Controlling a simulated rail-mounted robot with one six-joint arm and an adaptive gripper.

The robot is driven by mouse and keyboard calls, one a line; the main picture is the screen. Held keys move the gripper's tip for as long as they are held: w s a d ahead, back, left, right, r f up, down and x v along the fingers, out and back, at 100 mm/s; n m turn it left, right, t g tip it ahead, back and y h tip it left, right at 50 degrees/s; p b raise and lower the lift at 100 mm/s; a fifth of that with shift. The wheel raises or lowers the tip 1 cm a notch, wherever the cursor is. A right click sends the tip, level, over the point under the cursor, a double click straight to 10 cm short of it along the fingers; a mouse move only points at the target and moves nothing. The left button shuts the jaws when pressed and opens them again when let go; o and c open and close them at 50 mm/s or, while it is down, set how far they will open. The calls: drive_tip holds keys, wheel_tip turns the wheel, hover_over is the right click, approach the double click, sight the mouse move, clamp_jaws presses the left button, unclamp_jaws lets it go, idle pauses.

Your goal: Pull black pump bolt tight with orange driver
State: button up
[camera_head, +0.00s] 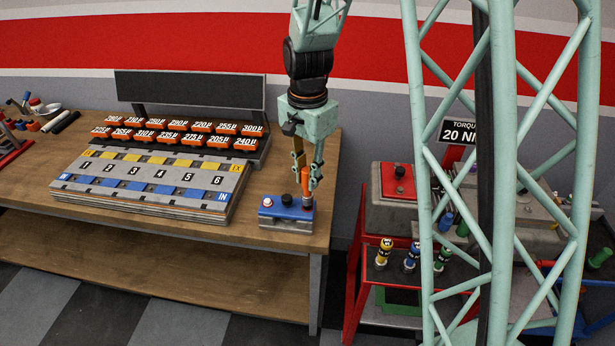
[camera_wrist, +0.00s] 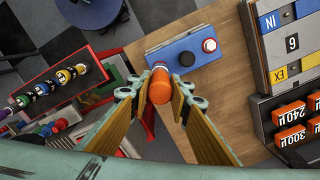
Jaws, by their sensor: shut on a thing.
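My gripper (camera_head: 306,180) points down at the right front corner of the workbench and is shut on the orange driver (camera_head: 306,186), which is upright. The driver's lower end is at the right end of a small blue-topped block (camera_head: 286,212); I cannot tell whether it touches. A black round bolt or knob (camera_head: 287,200) stands at the block's middle, left of the driver. A white button with red (camera_head: 267,202) is at its left end. In the wrist view the driver (camera_wrist: 160,88) hides the block's left end, with the black knob (camera_wrist: 187,59) beside it.
A stepped tray (camera_head: 150,185) with numbered slots lies left of the block. Behind it stands a rack of orange numbered pieces (camera_head: 185,125). A red cart (camera_head: 385,215) with coloured drivers (camera_head: 384,252) and a "20 N" torque sign (camera_head: 460,131) stands right of the bench.

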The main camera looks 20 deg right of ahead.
drive_tip(key=shift+f+b, duration=1)
drive_tip(key=shift+f, duration=0.35)
idle(0.6)
drive_tip(key=shift+m, duration=0.3)
drive_tip(key=shift+m, duration=2)
